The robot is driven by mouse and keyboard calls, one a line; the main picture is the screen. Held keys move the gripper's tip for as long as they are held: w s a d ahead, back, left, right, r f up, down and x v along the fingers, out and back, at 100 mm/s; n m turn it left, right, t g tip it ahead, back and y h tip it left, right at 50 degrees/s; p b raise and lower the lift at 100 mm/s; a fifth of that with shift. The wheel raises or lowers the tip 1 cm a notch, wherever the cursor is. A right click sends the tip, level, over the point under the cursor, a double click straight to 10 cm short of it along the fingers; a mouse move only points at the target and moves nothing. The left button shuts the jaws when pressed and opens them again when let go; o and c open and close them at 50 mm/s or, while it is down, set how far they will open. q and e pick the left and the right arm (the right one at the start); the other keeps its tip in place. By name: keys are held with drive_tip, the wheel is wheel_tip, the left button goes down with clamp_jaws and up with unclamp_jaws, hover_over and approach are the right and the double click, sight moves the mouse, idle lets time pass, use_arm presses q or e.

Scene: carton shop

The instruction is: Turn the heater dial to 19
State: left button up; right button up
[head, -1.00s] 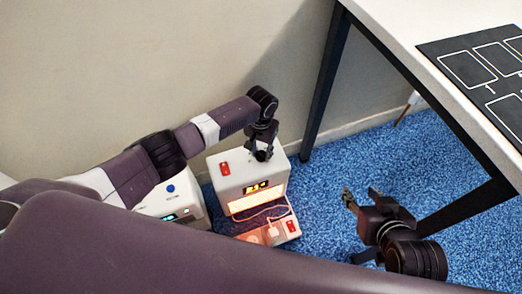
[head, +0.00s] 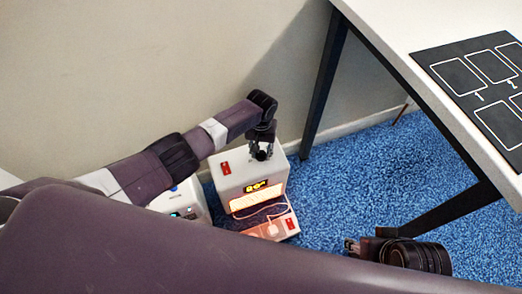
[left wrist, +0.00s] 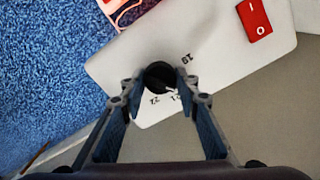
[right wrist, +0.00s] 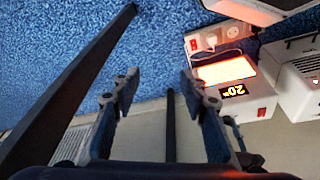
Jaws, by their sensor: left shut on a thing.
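The heater (head: 235,170) is a white box on the blue carpet, with a lit display (head: 257,187), a glowing orange front and a red switch on top. Its black dial (left wrist: 160,75) shows in the left wrist view, with the printed numbers 19, 21 and 22 beside it. My left gripper (head: 261,153) points down onto the top of the heater and is shut on the dial. The display (right wrist: 233,91) in the right wrist view seems to read 20. My right gripper (right wrist: 158,88) is open and empty, away from the heater.
A power strip (head: 285,226) with a plug and a red switch lies before the heater. Another white device (head: 186,205) stands left of it, partly hidden by my arm. A table (head: 380,20) with dark legs and a black mat is at right. Open carpet lies between.

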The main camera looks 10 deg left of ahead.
sight(261, 152)
use_arm(q)
drive_tip(key=shift+r+n+p, duration=0.2)
drive_tip(key=shift+n+p, duration=0.3)
drive_tip(key=shift+n, duration=0.2)
drive_tip(key=n+p, duration=0.2)
drive_tip(key=n, duration=0.3)
drive_tip(key=shift+f, duration=0.1)
drive_tip(key=shift+n+p, duration=0.3)
drive_tip(key=shift+n, duration=1.7)
use_arm(e)
drive_tip(key=s+x, duration=0.1)
drive_tip(key=x, duration=0.8)
drive_tip(key=shift+s+f+g, duration=0.15)
drive_tip(key=shift+s+g, duration=0.05)
drive_tip(key=shift+g, duration=0.1)
use_arm(q)
drive_tip(key=shift+w, duration=0.1)
use_arm(e)
drive_tip(key=shift+a+f, duration=0.1)
use_arm(q)
drive_tip(key=o, duration=1.2)
drive_tip(key=shift+f, duration=0.1)
drive_tip(key=shift+c, duration=0.2)
use_arm(e)
drive_tip(key=shift+w, duration=0.1)
use_arm(q)
wheel_tip(261, 152, up, 12)
